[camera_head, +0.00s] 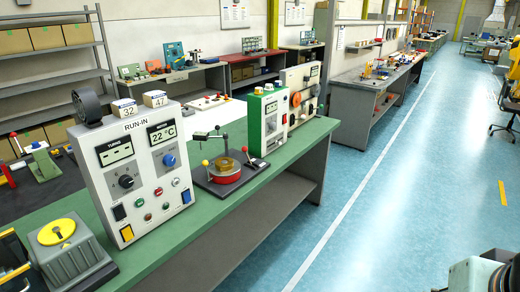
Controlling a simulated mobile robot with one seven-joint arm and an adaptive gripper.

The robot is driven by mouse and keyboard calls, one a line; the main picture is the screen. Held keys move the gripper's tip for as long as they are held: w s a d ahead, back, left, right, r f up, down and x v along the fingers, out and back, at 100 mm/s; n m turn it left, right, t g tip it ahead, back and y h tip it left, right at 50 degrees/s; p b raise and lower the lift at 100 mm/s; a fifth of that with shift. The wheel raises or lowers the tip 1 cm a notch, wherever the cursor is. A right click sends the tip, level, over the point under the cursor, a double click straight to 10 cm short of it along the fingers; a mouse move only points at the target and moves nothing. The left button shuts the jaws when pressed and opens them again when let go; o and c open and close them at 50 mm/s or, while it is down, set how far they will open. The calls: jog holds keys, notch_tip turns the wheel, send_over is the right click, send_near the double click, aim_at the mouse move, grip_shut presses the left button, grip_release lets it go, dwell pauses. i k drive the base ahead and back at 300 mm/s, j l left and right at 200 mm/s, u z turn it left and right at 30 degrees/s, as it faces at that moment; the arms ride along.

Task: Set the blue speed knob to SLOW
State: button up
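A blue knob (168,160) sits on the front of the grey-white RUN-IN panel (147,207), below the 22 °C display (162,133). The knob has a light pointer mark, but its exact setting and the small lettering around it are too small to read. A black knob (126,181) is to its left, below the TURNS display (115,150). My gripper is not visible in this view; only a pale and dark part, probably of my arm, shows at the lower right corner.
The panel stands on a green bench (165,246). A round red and brass fixture (224,171) with ball-ended levers stands right of it, then a green and white box (265,122). A grey block with a yellow disc (68,245) is at front left. The blue floor at right is open.

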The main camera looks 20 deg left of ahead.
aim_at(169, 160)
jog(key=u, duration=1.95)
